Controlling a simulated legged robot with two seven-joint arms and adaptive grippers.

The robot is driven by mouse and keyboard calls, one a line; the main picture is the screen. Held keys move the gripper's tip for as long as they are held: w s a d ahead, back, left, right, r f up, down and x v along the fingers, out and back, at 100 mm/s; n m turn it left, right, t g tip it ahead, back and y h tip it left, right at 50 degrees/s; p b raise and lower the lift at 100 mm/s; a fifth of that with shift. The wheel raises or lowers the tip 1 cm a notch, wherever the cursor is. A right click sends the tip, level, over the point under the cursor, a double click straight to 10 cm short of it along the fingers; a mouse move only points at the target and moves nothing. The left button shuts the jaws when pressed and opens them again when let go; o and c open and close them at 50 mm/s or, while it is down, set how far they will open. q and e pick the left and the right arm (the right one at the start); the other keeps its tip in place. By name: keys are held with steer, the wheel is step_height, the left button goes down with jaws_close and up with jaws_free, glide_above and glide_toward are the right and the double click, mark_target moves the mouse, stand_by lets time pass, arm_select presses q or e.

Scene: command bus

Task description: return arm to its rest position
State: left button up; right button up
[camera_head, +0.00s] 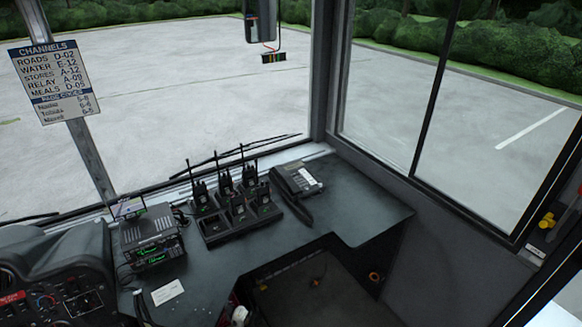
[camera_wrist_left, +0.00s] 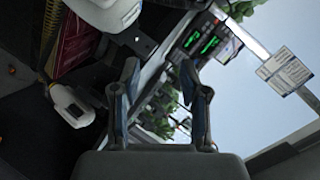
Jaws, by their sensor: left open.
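My left gripper (camera_wrist_left: 160,75) shows in the left wrist view with its two dark fingers apart and nothing between them. The view is turned on its side, and the radio unit and charger rack appear beyond the fingers. No gripper can be clearly made out in the head view, and the right one shows in neither view. I cannot tell the arm's full pose.
The counter (camera_head: 340,221) carries a green-lit radio unit (camera_head: 152,245), a charger rack (camera_head: 213,226) with several handheld radios, a desk phone (camera_head: 297,180) and a white card (camera_head: 167,291). The channels sign (camera_head: 53,80) hangs at left. The counter's right part is clear.

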arm_select(q)
steer(key=s+d+f+n+g+h, duration=0.2)
steer(key=s+d+f+g+h, duration=0.25)
steer(key=s, duration=0.65)
steer(key=s+d+f+n+g+h, duration=0.1)
steer(key=s+d+f+g+h, duration=0.35)
steer(key=s, duration=0.55)
steer(key=s+f, duration=0.2)
steer(key=f, duration=1.2)
steer(key=s+f+p, duration=0.1)
steer(key=s+f, duration=0.1)
steer(key=f, duration=1.2)
steer(key=shift+d+y, duration=0.15)
steer(key=shift+y, duration=0.15)
arm_select(e)
steer(key=s+f, duration=0.2)
steer(key=shift+s+d+f, duration=0.2)
steer(key=shift+s+f, duration=0.1)
steer(key=shift+s, duration=0.05)
steer(key=shift+w+r, duration=0.1)
steer(key=shift+w, duration=0.05)
